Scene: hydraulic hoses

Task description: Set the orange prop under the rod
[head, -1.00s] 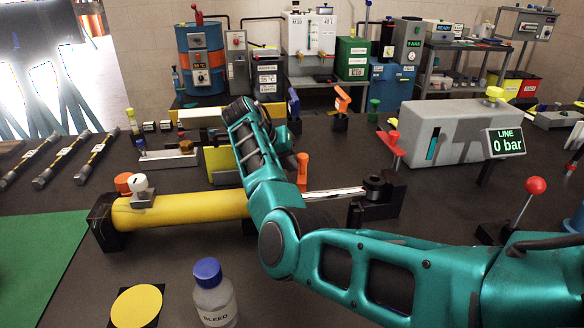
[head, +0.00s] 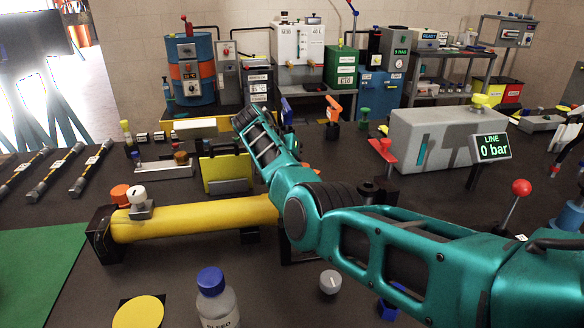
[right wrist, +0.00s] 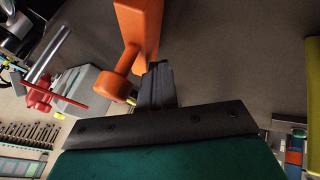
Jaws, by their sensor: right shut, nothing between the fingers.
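A yellow cylinder (head: 200,219) lies across the table in the head view. Its rod is hidden behind my right arm; part of the black rod-end mount (head: 383,188) shows past the arm. A sliver of the orange prop (head: 306,166) shows just behind the arm, near the cylinder's right end. In the right wrist view an orange piece (right wrist: 139,28), apparently the prop, with a rounded knob, stands right at my fingertips. My right gripper (right wrist: 158,70) is shut and empty beside it; I cannot tell whether they touch. My left gripper is out of view.
A bottle with a blue cap (head: 215,300) and a yellow disc (head: 139,312) are at the front. A grey box (head: 430,138) stands at back right, with a "0 bar" display (head: 492,147). A red-knobbed lever (head: 515,203) is at right. Another orange piece (head: 333,106) stands farther back.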

